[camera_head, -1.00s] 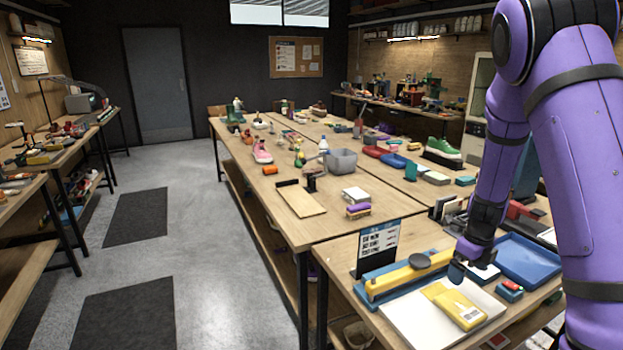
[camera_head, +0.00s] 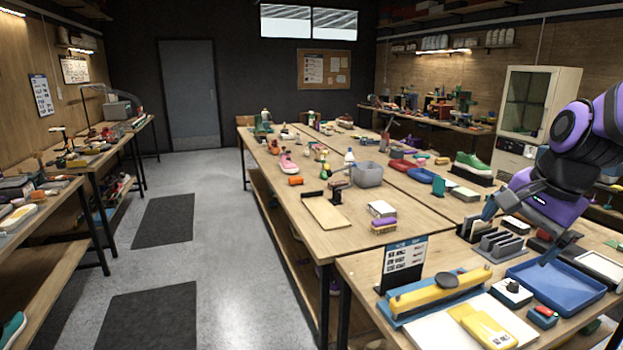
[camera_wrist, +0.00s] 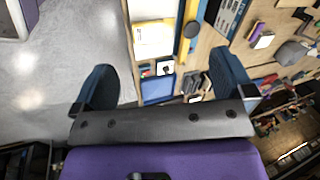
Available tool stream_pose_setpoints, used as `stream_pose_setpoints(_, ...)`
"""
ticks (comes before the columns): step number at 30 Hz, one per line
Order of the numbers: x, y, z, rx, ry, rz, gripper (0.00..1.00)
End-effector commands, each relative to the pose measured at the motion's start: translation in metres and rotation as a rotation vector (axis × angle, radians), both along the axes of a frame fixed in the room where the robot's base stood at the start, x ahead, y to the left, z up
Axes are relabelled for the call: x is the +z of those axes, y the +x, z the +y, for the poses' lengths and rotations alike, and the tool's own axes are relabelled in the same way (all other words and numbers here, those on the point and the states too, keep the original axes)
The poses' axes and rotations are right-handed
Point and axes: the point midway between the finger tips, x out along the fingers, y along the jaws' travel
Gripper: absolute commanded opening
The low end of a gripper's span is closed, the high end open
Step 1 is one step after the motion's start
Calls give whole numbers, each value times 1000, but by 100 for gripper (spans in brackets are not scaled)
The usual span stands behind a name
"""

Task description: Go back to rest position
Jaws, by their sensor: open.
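My gripper (camera_head: 522,228) is raised above the right part of the near workbench, in front of my purple arm. Its two dark blue fingers are spread wide apart. In the wrist view, my gripper (camera_wrist: 165,82) shows the fingers apart with nothing between them. Beyond them, the bench top and the grey floor (camera_wrist: 60,60) show, seen tilted.
Below lie a blue tray (camera_head: 545,290), a yellow-handled blue tool (camera_head: 430,295), a yellow box (camera_head: 488,328) and a standing sign card (camera_head: 403,262). The left aisle floor (camera_head: 235,270) is clear.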

Motion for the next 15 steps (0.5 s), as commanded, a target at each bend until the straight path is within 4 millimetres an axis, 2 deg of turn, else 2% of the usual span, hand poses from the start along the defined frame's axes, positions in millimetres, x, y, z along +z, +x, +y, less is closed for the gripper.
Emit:
stream_pose_setpoints(1,10,-12,4,77,-28,-31,100)
stream_pose_setpoints(6,32,-52,15,350,-146,-110,100)
stream_pose_setpoints(15,53,-115,27,764,-382,-209,100)
